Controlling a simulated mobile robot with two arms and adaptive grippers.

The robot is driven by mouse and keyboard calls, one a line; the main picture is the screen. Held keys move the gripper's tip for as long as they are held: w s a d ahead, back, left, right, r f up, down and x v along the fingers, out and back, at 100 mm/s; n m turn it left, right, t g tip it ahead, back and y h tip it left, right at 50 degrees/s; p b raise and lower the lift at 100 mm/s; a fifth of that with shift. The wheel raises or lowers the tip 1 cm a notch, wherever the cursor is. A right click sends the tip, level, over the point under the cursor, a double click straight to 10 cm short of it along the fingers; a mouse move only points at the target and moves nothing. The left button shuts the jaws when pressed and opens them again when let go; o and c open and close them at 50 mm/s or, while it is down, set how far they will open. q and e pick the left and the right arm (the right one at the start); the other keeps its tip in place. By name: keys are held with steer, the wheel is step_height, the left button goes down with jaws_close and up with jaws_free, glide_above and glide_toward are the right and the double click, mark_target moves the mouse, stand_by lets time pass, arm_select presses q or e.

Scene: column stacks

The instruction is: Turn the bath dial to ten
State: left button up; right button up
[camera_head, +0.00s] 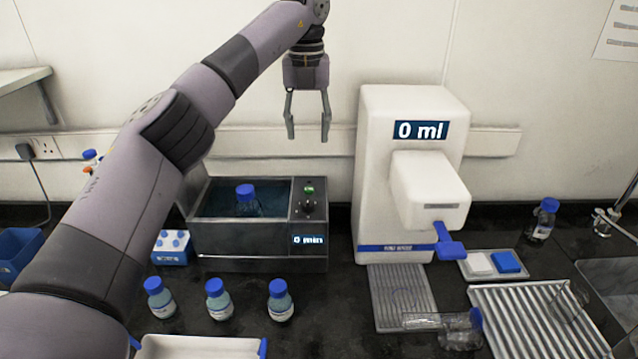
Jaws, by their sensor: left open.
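The water bath (235,238) is a dark metal box on the black bench, left of centre. Its panel carries a dark dial (308,205), with a green button or light (309,189) above it. The bath's display (309,240) reads "0 min". A blue-capped bottle (246,202) stands in the bath. My left gripper (308,137) is open and empty, pointing down above and behind the panel, apart from the dial. The dial's exact pointer position is too small to tell. My right gripper is not in view.
A white dispenser (404,110) reading "0 ml" stands right of the bath. Several blue-capped bottles, among them one at the front (281,300), stand before the bath. A blue rack (171,247) is at its left. A ribbed drainer (535,315) and sink lie right.

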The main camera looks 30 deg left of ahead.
arm_select(q)
steer(key=f, duration=0.1)
glide_toward(308, 199)
step_height(308, 199, down, 8)
steer(key=p, duration=0.3)
steer(key=shift+s+r, duration=0.1)
steer(key=shift+f, duration=0.6)
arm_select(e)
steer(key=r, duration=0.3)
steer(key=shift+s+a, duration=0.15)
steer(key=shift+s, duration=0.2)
arm_select(q)
jaws_close()
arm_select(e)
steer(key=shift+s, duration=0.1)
